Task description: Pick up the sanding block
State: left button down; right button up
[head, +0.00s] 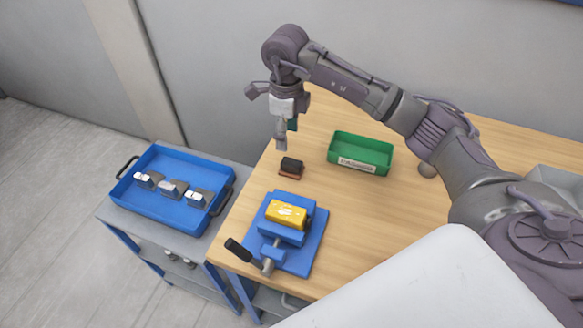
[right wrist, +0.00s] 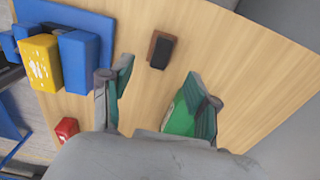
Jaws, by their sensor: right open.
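The sanding block (head: 290,168), black on top with a reddish-brown base, lies on the wooden table behind the blue vise. It also shows in the right wrist view (right wrist: 160,49), beyond the gap between the fingers. My right gripper (head: 286,138) hangs pointing down above the table, close to the block in the head view and apart from it. In the right wrist view its green-padded fingers (right wrist: 158,88) are spread with nothing between them. My left gripper is not in view.
A blue vise (head: 300,258) holding a yellow block (head: 286,214) stands in front. A green bin (head: 360,154) is to the right. A blue tray (head: 160,213) with several metal-grey parts sits on a cart at left. A small red object (right wrist: 66,130) shows in the wrist view.

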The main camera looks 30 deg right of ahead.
jog(key=p, duration=0.1)
send_over(292, 161)
jog(key=a, duration=0.1)
notch_tip(292, 161, down, 5)
jog(key=shift+w+f, duration=0.1)
jog(key=shift+f, duration=0.05)
jog(key=shift+d+f+p, duration=0.1)
jog(key=shift+f+p, duration=0.3)
jog(key=shift+f, duration=0.1)
jog(key=f, duration=0.1)
jog(key=f+p, duration=0.1)
jog(key=f, duration=0.1)
jog(key=shift+s+d+f+p, duration=0.2)
jog(key=shift+d+f+p, duration=0.1)
jog(key=shift+d, duration=0.05)
jog(key=shift+f, duration=0.45)
grip_shut()
jog(key=shift+r, duration=0.1)
